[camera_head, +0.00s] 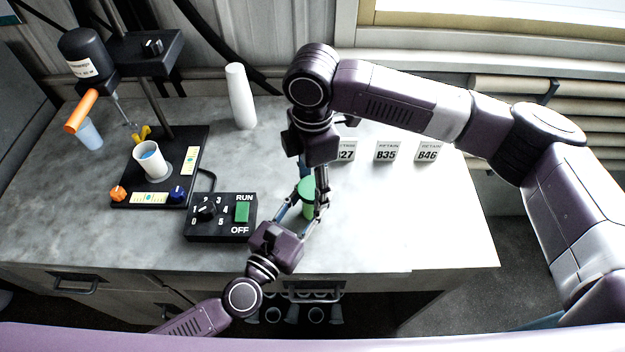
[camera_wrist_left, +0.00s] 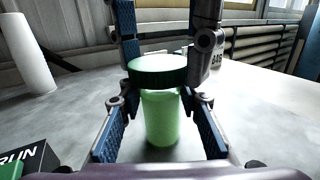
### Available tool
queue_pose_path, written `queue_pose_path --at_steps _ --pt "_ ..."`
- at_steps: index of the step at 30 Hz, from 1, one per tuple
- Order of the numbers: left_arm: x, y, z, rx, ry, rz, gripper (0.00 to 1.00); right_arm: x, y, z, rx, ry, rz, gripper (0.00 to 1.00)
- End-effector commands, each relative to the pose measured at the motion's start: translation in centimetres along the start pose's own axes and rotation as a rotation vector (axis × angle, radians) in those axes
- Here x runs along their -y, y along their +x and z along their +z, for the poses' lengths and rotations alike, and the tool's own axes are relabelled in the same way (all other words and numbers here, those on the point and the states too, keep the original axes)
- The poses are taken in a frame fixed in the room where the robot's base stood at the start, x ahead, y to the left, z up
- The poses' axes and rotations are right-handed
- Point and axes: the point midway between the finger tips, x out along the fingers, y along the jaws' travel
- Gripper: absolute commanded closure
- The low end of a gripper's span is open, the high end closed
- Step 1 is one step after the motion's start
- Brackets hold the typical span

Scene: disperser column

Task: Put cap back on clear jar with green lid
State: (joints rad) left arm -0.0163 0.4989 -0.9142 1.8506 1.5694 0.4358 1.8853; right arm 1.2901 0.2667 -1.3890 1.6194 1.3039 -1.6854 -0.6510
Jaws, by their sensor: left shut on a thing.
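The jar (camera_head: 309,209) stands upright near the table's front edge. Its body looks green and see-through in the left wrist view (camera_wrist_left: 161,120). The green lid (camera_head: 306,187) sits level at the jar's mouth; it also shows in the left wrist view (camera_wrist_left: 157,70). I cannot tell whether it is seated fully. My left gripper (camera_head: 303,212) comes from the front and is shut on the jar, one finger on each side. My right gripper (camera_head: 313,184) points down from above, its fingers apart on either side of the lid. They partly hide the lid.
A black control box (camera_head: 221,230) lies left of the jar. A disperser stand (camera_head: 187,150) with a white beaker (camera_head: 152,163) is farther left. A white cylinder (camera_head: 241,97) stands at the back. Label cards (camera_head: 386,152) stand behind right. The table's right part is clear.

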Motion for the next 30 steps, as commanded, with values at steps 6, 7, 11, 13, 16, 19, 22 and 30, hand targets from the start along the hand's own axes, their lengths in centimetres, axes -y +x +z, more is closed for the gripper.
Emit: queue_pose_path --at_steps 6,7,11,13,16,19,22,30 --pt "0.00 0.01 0.04 0.001 0.000 0.000 1.00 0.00 -0.02 0.01 0.000 0.000 0.000 0.74" --pt "0.00 0.01 0.04 0.001 0.000 0.000 1.00 0.00 -0.02 0.01 0.000 0.000 0.000 0.77" --pt "0.00 0.01 0.04 0.001 0.000 0.000 1.00 0.01 -0.02 0.01 0.000 0.005 0.000 0.84" --pt "0.00 0.01 0.04 0.001 0.000 0.000 1.00 0.03 0.01 -0.02 0.000 0.038 -0.001 0.84" --pt "-0.01 0.01 0.04 0.001 0.000 0.000 1.00 0.06 0.07 -0.04 0.000 0.155 -0.002 0.84" --pt "-0.01 0.01 0.04 0.001 0.000 0.000 1.00 0.07 0.10 -0.07 -0.001 0.336 -0.003 0.84" --pt "-0.01 0.01 0.04 0.001 0.000 0.000 1.00 0.06 0.09 -0.08 -0.001 0.524 -0.003 0.84" --pt "-0.02 0.01 0.04 0.001 0.000 0.000 1.00 -0.01 0.02 -0.03 0.000 0.717 0.000 0.84"
